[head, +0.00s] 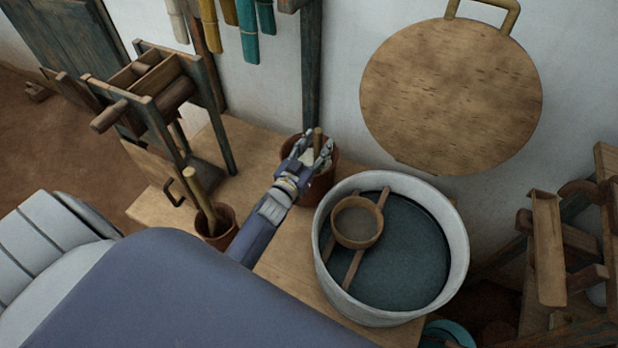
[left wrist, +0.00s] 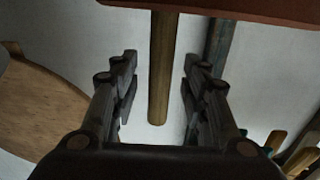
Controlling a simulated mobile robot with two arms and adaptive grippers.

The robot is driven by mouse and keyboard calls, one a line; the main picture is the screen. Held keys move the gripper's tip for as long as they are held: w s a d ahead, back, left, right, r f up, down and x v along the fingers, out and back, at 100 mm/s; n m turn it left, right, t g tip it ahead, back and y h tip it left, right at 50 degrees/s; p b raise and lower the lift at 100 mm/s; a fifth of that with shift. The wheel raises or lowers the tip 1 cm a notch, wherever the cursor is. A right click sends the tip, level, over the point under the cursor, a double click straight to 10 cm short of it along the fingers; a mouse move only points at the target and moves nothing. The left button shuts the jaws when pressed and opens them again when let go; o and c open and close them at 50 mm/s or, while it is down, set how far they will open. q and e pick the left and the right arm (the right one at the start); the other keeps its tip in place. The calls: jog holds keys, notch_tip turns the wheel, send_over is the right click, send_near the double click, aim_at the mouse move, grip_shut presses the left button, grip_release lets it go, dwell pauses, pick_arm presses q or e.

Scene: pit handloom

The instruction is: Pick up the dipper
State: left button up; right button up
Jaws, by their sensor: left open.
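A wooden handle (head: 317,140), which looks like the dipper's, stands up out of a terracotta pot (head: 321,186) by the wall; its lower part is hidden in the pot. My left gripper (head: 311,151) is open at this handle, above the pot. In the left wrist view the handle (left wrist: 160,70) runs between the two spread fingers of the left gripper (left wrist: 157,85), with gaps on both sides. The pot's reddish rim (left wrist: 230,10) crosses the top of that view. My right gripper is not in view.
A wide pale vat (head: 456,270) of dark liquid stands right of the pot, with a wooden bowl (head: 357,222) on a stick across it. A second pot (head: 222,228) with a stick is nearer left. A wooden frame (head: 165,95) and a round board (head: 450,95) flank the arm.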

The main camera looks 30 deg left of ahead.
pick_arm(q)
jog(key=shift+w, duration=0.55)
grip_shut()
jog(key=shift+r, duration=0.1)
